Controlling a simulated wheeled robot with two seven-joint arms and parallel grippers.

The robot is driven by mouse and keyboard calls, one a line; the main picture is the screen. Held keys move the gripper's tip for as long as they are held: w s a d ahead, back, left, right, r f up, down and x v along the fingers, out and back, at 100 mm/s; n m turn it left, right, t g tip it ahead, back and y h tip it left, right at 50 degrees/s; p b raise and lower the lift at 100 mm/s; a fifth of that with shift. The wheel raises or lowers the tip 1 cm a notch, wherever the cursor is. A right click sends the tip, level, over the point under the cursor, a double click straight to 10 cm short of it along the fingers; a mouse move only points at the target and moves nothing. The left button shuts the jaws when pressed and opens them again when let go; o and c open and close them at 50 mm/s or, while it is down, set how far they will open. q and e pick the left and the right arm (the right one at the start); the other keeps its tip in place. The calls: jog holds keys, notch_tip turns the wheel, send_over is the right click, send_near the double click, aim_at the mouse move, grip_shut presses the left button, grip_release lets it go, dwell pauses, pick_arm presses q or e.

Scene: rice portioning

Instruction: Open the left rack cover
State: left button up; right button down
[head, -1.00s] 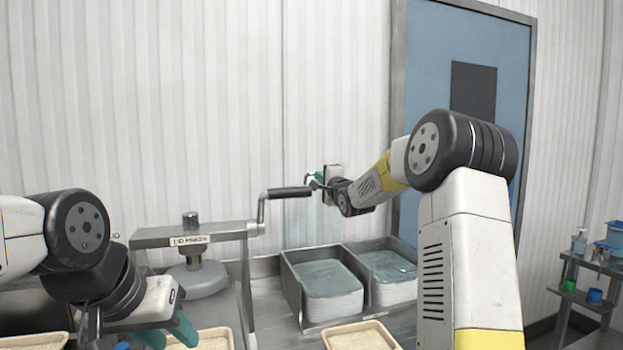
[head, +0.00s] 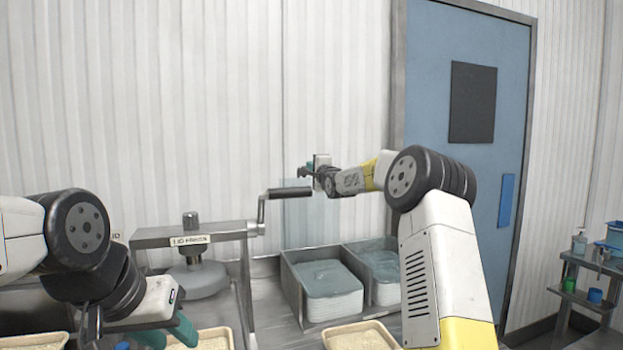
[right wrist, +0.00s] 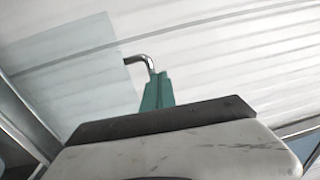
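The left rack (head: 293,282) holds a stack of pale containers. A clear bluish panel, seemingly its cover (head: 297,222), stands raised behind it near the wall. The panel also shows in the right wrist view (right wrist: 70,75). My right gripper (head: 308,172) is at the panel's top edge. In the right wrist view its green fingers (right wrist: 158,92) are together at a bent metal handle (right wrist: 143,60) and look shut on it. My left gripper (head: 165,338) is low at the left, partly cut off by the lower frame edge; its opening is unclear.
The right rack (head: 372,285) stands beside the left one. A press with a crank handle (head: 288,193) stands left of the racks, close to the panel. Rice trays (head: 335,338) line the front. A blue door (head: 428,100) is behind my right arm.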

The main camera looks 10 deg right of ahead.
jog(key=x, duration=0.7)
jog(key=shift+f, duration=0.35)
jog(key=shift+w, duration=0.1)
